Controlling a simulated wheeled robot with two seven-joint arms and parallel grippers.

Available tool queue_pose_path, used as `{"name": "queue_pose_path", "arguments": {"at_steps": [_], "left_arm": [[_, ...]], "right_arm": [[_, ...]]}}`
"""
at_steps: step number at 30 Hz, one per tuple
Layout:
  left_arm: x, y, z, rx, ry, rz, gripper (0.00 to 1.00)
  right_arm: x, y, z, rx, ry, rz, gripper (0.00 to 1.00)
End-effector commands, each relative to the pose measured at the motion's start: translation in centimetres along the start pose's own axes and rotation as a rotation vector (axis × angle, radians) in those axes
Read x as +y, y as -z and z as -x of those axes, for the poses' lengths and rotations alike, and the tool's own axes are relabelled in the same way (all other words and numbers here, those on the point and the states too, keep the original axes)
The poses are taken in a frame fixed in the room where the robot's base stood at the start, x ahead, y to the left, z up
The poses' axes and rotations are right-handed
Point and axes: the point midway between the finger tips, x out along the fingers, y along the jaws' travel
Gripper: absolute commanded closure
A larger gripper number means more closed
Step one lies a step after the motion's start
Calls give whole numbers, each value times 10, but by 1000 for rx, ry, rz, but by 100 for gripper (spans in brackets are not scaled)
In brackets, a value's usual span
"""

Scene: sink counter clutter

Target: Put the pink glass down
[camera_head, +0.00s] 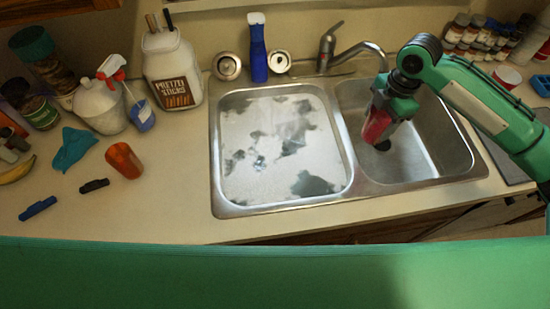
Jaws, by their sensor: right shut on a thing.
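The pink glass (376,126) is held in my right gripper (388,113), over the right sink basin (430,135). The gripper's jaws are shut on it and hide part of it. The glass appears slightly tilted and apart from the basin walls; its exact height above the basin floor is hard to tell. My left gripper does not show.
The left basin (217,150) holds foamy or cloudy water. The faucet (328,48) stands behind the basins. An orange cup (124,160), a blue cloth (73,148) and bottles crowd the left counter. The counter (165,205) left of the sink's front is clear.

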Motion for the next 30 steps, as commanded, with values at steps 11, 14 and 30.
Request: {"name": "queue_pose_path", "arguments": {"at_steps": [11,14,30], "left_arm": [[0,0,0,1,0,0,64],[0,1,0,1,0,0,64],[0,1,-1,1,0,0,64]], "right_arm": [[0,0,0,0,-1,-1,67],[0,0,0,0,-1,-3,67],[-11,15,-4,0,-54,-432,67]]}}
